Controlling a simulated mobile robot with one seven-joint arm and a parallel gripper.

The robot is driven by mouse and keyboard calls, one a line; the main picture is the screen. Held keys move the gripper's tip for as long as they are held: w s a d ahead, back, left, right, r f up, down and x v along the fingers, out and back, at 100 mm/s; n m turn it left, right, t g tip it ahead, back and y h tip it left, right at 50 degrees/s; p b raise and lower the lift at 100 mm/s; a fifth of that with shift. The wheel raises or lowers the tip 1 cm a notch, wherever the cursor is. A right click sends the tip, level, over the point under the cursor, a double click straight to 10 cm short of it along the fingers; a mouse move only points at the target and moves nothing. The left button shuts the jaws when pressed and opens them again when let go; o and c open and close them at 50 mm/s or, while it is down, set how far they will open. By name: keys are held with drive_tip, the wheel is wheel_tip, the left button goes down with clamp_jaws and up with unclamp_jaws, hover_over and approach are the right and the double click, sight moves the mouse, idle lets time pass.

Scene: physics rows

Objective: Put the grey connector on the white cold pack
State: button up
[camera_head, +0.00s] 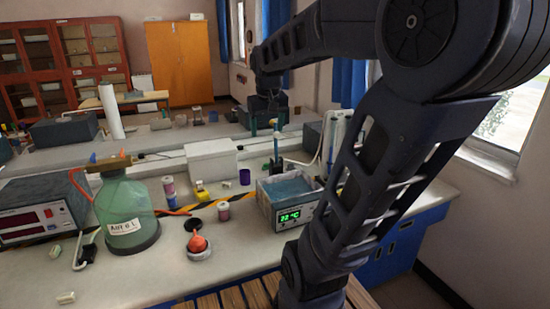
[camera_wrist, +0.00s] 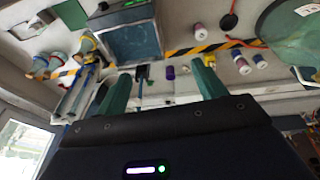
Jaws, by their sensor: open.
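My gripper (camera_head: 267,124) is raised over the far part of the bench, behind the water bath. Its green fingers are apart in the wrist view (camera_wrist: 162,88), with nothing held between them. A white block (camera_head: 212,160) lies on the bench, left of and below my gripper; I cannot tell whether it is the cold pack. I cannot clearly identify the grey connector. Small pale pieces (camera_head: 65,298) lie at the bench's front left, and a pale piece with a looped lead (camera_head: 86,253) lies beside the green jug.
A water bath (camera_head: 289,198) with a green display stands right of centre; it also shows in the wrist view (camera_wrist: 135,42). A green jug (camera_head: 126,212), an instrument (camera_head: 40,212), small jars (camera_head: 223,211) and a purple cup (camera_head: 245,177) crowd the bench. The front left has bare room.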

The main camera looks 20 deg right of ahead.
drive_tip(key=s+a+f+t, duration=0.1)
drive_tip(key=s+f, duration=0.4)
drive_tip(key=s, duration=0.5)
drive_tip(key=shift+s+a+f+t+y, duration=0.2)
drive_tip(key=shift+s+a+t+y, duration=0.2)
drive_tip(key=shift+a, duration=0.1)
idle(0.5)
